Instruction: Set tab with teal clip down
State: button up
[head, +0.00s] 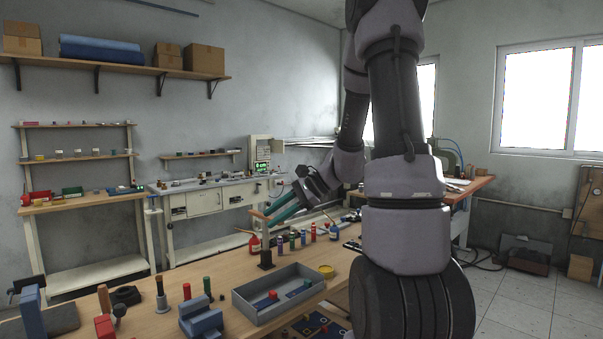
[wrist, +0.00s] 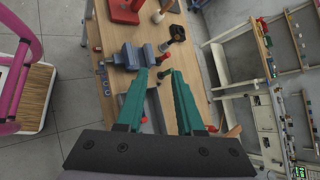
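My gripper (head: 268,220) is above the wooden workbench, with long teal fingers pointing down and left in the head view. In the wrist view my gripper (wrist: 160,78) has its two teal fingers apart. Nothing shows held between them; a grey tray and bench top show through the gap. I cannot make out a tab with a teal clip in either view. The grey tray (head: 245,306) stands on the bench below and holds a small red piece (head: 272,295) and blue parts.
A blue vise-like block (head: 201,318), several coloured upright cylinders and a black block on a stand (head: 266,259) are on the bench (head: 228,268). A yellow round tin (head: 326,271) is right of the tray. Shelves line the far wall.

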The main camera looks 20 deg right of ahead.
jog(key=s+r+n+t+h, duration=0.1)
jog(key=s+r+n+h, duration=0.3)
jog(key=s+r, duration=0.3)
jog(key=s+r+n+t+h, duration=0.1)
jog(key=s+r+n+h, duration=0.2)
jog(key=s+r+n, duration=0.4)
jog(key=s, duration=0.4)
jog(key=shift+s+a+h, duration=0.25)
jog(key=shift+s+h, duration=0.1)
jog(key=shift+h, duration=0.05)
